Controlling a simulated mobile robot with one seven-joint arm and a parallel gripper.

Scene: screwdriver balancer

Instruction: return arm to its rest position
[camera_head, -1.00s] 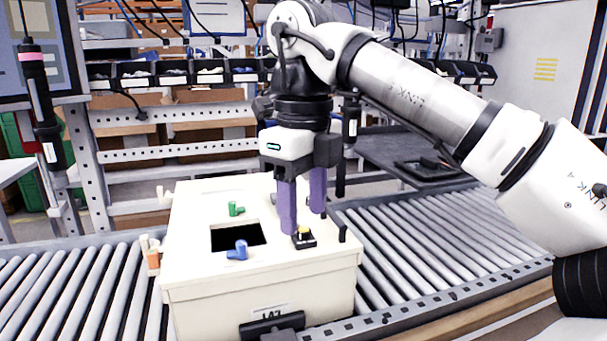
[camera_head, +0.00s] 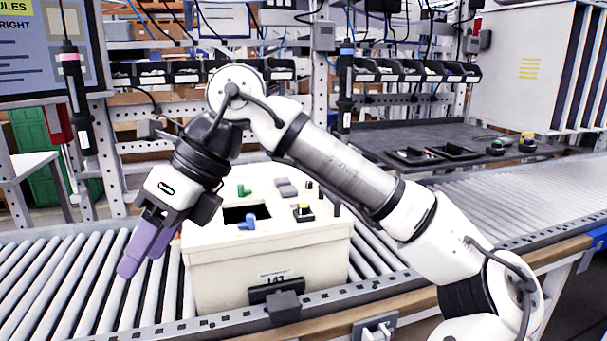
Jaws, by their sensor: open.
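My gripper (camera_head: 140,262) has purple fingers and is open and empty. It hangs tilted down and to the left, over the rollers just left of the cream box. The upper arm links pass in front of the box's right side. The cream box (camera_head: 235,285) sits on the roller conveyor.
The roller conveyor (camera_head: 50,290) runs left and right. Two hanging screwdrivers, at left (camera_head: 78,105) and centre (camera_head: 346,90), hang behind the conveyor. A dark table (camera_head: 400,140) with black trays stands at back right. A screen (camera_head: 50,45) is at upper left.

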